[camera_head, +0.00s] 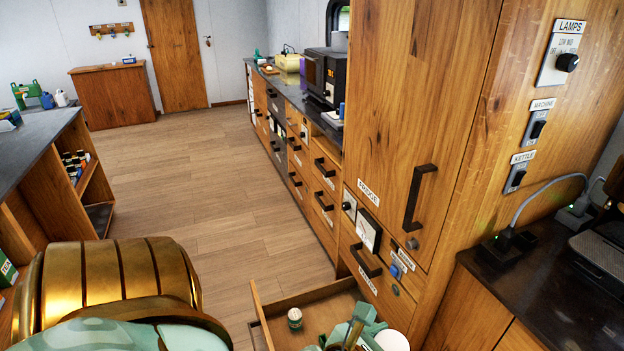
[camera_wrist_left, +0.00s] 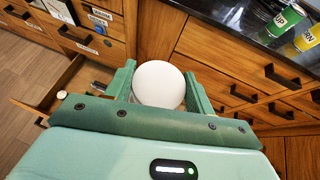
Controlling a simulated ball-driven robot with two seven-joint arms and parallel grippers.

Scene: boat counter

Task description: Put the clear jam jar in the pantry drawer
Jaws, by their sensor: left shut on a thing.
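My left gripper (camera_head: 368,332) is shut on a jar, whose round white lid (camera_wrist_left: 158,84) shows between the two green fingers in the left wrist view. The lid also shows at the bottom edge of the head view (camera_head: 393,341). The jar's body is hidden below the lid, so I cannot see whether it is clear. An open wooden drawer (camera_head: 268,322) lies just left of and beyond the gripper; its side also shows in the left wrist view (camera_wrist_left: 40,105). My right gripper is not in view.
A small jar with a pale top (camera_head: 295,318) stands inside the open drawer. The tall fridge cabinet (camera_head: 400,130) rises behind it. A dark counter (camera_wrist_left: 235,35) with a green can (camera_wrist_left: 286,20) and a yellow can (camera_wrist_left: 306,40) lies right of the gripper. The floor (camera_head: 220,190) is clear.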

